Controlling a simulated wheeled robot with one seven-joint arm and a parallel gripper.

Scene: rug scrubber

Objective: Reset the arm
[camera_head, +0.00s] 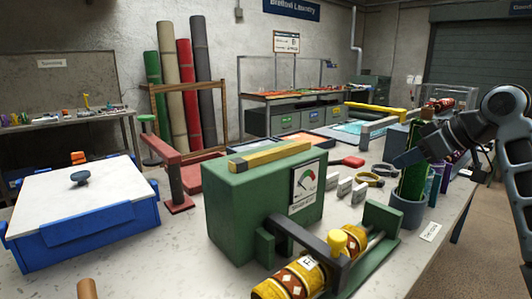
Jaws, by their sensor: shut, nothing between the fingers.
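My arm comes in from the right edge, and my gripper (402,159) points left above the right part of the table. It is shut and holds nothing. The green scrubber machine (252,205) with a dial gauge stands at the centre front. A yellow and red patterned roll (275,290) with a white label lies in front of it, below a yellow knob (337,241).
A blue box (85,238) with a white lid stands at the left. A red stand (176,185) is behind the machine's left side. Bare tabletop shows at front left.

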